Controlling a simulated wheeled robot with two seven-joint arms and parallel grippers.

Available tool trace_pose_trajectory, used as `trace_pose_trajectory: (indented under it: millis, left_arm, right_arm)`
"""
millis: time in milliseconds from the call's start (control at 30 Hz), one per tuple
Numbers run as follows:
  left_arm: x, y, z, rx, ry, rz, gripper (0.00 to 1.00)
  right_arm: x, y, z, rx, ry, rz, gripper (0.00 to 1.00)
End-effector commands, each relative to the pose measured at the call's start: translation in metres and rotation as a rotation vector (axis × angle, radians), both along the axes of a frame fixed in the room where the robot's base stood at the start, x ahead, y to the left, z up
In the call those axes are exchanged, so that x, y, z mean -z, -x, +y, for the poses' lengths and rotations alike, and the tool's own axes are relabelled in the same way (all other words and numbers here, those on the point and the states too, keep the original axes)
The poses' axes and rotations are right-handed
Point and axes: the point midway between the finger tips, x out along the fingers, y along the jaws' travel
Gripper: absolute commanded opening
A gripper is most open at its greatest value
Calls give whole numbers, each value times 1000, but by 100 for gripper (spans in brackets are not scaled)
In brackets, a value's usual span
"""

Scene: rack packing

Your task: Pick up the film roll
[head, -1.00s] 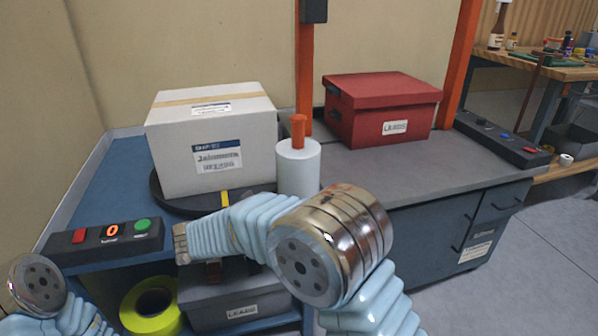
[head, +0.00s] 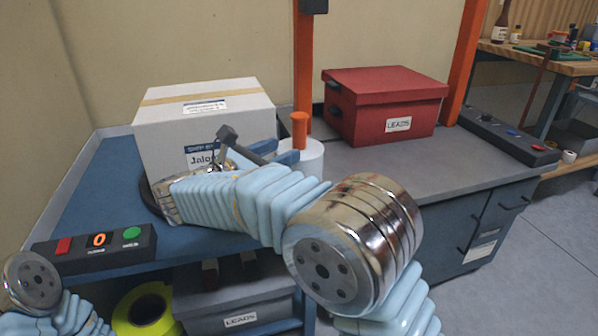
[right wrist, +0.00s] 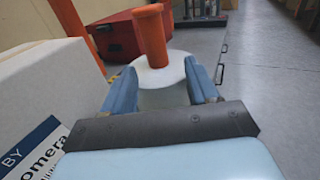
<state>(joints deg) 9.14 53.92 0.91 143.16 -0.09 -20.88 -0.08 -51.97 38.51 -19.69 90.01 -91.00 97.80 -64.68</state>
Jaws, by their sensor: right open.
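The film roll (head: 312,160) is a white upright cylinder with an orange core sticking up from its top. It stands on the bench just right of the white carton, and its lower part is partly hidden by my right arm. My right gripper (head: 279,151) is open, at the roll's near left side in the head view. In the right wrist view, the blue fingers (right wrist: 162,82) are spread with the roll's white top (right wrist: 158,72) and orange core (right wrist: 152,38) ahead between them. I cannot tell whether they touch it. My left gripper is out of view.
The white carton (head: 205,125) stands close left of the gripper on a dark round turntable. A red box (head: 385,105) sits at the back right, and an orange post (head: 303,70) rises behind the roll. A button panel (head: 95,250) lies at the front left.

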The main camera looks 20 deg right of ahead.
Motion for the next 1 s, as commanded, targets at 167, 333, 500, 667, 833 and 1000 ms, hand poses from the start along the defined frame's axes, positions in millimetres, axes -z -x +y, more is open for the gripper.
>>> trace_pose_trajectory:
  millis: [167, 333, 500, 667, 833, 1000]
  left_arm:
    - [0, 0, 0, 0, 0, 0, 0]
    - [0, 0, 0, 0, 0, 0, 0]
    - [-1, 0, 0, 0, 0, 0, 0]
    - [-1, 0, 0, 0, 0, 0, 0]
    - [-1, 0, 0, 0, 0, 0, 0]
    - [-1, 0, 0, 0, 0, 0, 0]
  right_arm:
    - [0, -8, -13, -1, 0, 1, 59]
    - [-2, -17, -27, 1, 0, 1, 59]
    - [-4, -32, -51, 3, -1, 0, 59]
    - [-4, -36, -57, -2, 0, 0, 59]
    - [-4, -36, -56, -2, 0, 1, 50]
    - [-4, -36, -56, -2, 0, 1, 24]
